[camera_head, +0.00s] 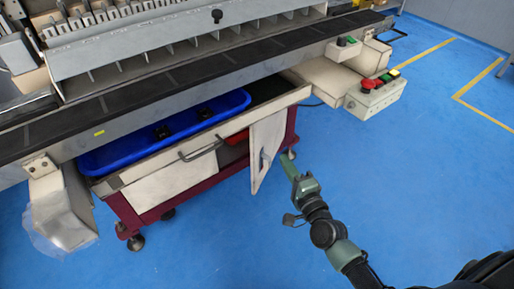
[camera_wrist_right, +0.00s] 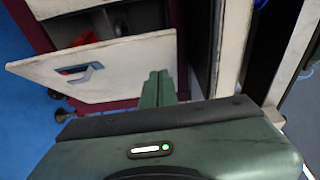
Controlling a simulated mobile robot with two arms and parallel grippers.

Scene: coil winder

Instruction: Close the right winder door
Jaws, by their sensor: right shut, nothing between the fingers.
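The right winder door (camera_head: 267,148) is a white panel on the front right of the cabinet under the machine. It stands ajar, swung outward from the cabinet front. In the right wrist view the door (camera_wrist_right: 115,72) shows with its grey handle cut-out, and a gap to the dark interior lies behind it. My right gripper (camera_head: 288,160) is shut and empty, just to the right of the door. In the wrist view its green fingertips (camera_wrist_right: 158,86) are in front of the door's edge; I cannot tell whether they touch it. My left gripper is not in view.
A blue tray (camera_head: 95,160) sits in the cabinet top under the machine. A white drawer front (camera_head: 172,180) with a handle is left of the door. A control box with a red button (camera_head: 370,90) juts out at right. The blue floor (camera_head: 440,150) on the right is clear.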

